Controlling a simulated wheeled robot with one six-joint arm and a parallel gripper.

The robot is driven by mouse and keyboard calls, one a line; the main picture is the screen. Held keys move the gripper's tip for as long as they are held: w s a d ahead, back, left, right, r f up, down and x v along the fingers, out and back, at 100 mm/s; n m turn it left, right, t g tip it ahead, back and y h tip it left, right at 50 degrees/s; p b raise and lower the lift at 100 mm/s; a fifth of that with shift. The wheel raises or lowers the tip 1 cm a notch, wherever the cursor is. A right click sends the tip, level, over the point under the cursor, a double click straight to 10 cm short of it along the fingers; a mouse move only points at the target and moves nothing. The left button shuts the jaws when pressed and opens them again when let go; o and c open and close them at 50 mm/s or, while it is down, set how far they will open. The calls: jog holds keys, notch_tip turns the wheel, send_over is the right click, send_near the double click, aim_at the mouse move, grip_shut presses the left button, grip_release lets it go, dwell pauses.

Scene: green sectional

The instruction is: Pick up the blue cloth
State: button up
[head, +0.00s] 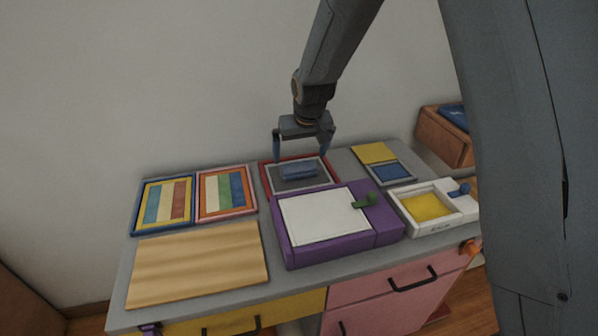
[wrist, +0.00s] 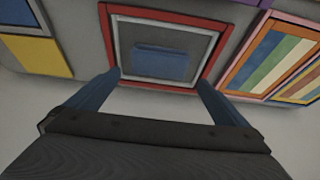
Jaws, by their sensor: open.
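The blue cloth (head: 299,170) is a small folded block lying in a red-framed tray (head: 266,180) with a grey bottom, at the back middle of the desk. In the wrist view the cloth (wrist: 161,63) lies inside the tray's red and white rim (wrist: 106,40). My gripper (head: 304,152) is above the tray, pointing down, with its fingers apart. In the wrist view my gripper (wrist: 157,80) is open and empty, its two blue fingers on either side of the cloth's span. I cannot tell the exact height above the cloth.
A purple box with a white panel (head: 320,215) sits in front of the tray. Striped panels (head: 226,192) are to its left, with a wooden board (head: 197,264) nearer. A white box with yellow inside (head: 428,206) and a yellow-and-blue panel (head: 376,154) are to the right. The wall is behind.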

aim_at(299, 167)
jog(key=shift+s+d+p+x, duration=0.15)
jog(key=shift+p+x, duration=0.25)
jog(key=shift+x, duration=1.15)
jog(key=shift+s+d+p+x, duration=0.1)
jog(key=shift+s+p+x, duration=0.2)
jog(key=shift+x, duration=1.2)
jog(key=shift+w+f, duration=0.1)
jog(key=shift+f, duration=0.05)
jog(key=c, duration=0.9)
